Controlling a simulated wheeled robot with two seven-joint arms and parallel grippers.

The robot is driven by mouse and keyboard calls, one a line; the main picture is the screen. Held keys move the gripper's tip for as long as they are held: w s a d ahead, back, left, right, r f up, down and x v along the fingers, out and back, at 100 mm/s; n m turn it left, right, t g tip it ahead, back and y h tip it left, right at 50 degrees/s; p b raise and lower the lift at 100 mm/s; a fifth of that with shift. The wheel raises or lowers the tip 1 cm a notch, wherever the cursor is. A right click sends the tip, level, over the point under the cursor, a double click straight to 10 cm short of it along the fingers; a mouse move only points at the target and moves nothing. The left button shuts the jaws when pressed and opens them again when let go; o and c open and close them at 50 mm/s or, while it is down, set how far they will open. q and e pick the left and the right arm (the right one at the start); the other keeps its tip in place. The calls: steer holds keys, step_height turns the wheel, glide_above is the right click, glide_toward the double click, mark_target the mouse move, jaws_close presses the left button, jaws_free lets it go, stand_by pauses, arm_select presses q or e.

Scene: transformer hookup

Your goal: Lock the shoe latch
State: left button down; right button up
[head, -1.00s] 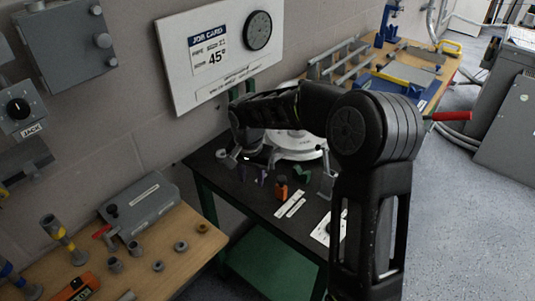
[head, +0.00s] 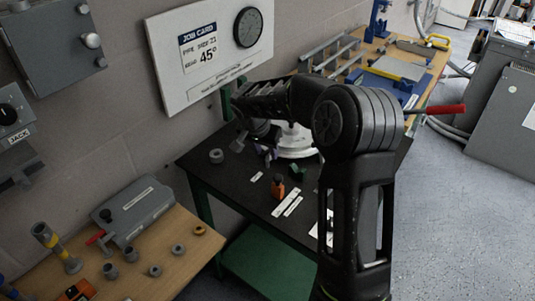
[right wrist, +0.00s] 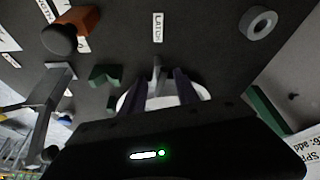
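My right gripper (right wrist: 161,90) shows at the bottom of the right wrist view, with two dark purple fingers apart. A small grey lever (right wrist: 158,72) stands between the fingers, with gaps on both sides, so it is not clamped. A white "LATCH" label (right wrist: 158,27) lies on the black table beyond the lever. A white round base (right wrist: 122,104) is partly hidden behind my gripper. In the head view my right gripper (head: 267,155) is low over the table by the white round base (head: 297,143), largely covered by my arm. My left gripper is out of view.
A wooden bench with grey fittings (head: 110,270) is at front left. A job card board (head: 207,55) hangs on the wall behind.

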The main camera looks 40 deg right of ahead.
mark_target(266, 152)
steer(key=shift+x, duration=1.9)
jaws_close()
